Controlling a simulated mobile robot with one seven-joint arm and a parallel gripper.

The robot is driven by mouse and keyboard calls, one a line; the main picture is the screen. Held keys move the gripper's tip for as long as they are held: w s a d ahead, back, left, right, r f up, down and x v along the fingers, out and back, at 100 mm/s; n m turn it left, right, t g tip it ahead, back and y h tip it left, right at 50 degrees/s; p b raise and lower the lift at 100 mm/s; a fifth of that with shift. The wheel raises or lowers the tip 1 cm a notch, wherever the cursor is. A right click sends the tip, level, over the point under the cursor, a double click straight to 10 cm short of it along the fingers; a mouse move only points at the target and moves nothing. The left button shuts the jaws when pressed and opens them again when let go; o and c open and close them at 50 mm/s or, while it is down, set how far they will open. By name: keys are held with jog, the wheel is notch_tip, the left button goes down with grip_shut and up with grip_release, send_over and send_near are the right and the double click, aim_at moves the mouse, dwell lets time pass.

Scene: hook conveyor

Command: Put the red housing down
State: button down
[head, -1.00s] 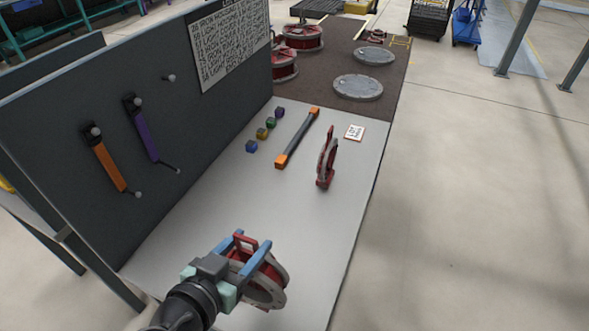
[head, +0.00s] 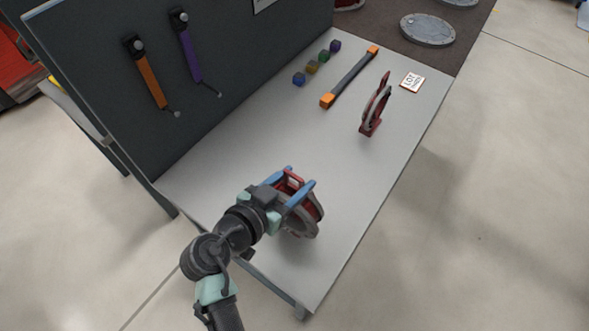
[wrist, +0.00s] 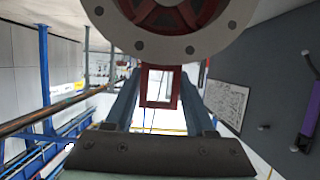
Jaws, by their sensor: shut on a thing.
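The red housing (head: 306,212) has a round grey flange and a red frame-like handle. My gripper (head: 296,191) is shut on that handle, its two blue fingers on either side of it. In the wrist view the housing (wrist: 165,45) fills the top, with its bolted flange, and the red handle (wrist: 160,86) sits between the fingers (wrist: 160,100). In the head view the housing is over the near end of the light grey table (head: 238,150). I cannot tell whether its underside touches the table. Its lower side is partly hidden.
A red ring-shaped part (head: 375,106) stands upright on the table. Beyond it lie a dark bar with orange ends (head: 350,77), several small coloured cubes (head: 311,67) and a LOT card (head: 412,82). A dark panel (head: 90,70) with hanging tools borders the left. The table's middle is clear.

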aim_at(294, 191)
jog(key=shift+w+f, duration=0.1)
jog(key=shift+f, duration=1.4)
jog(key=shift+f, duration=0.2)
jog(key=shift+c, duration=1.2)
grip_release()
jog(key=shift+s+f, duration=0.2)
jog(key=shift+r, duration=0.1)
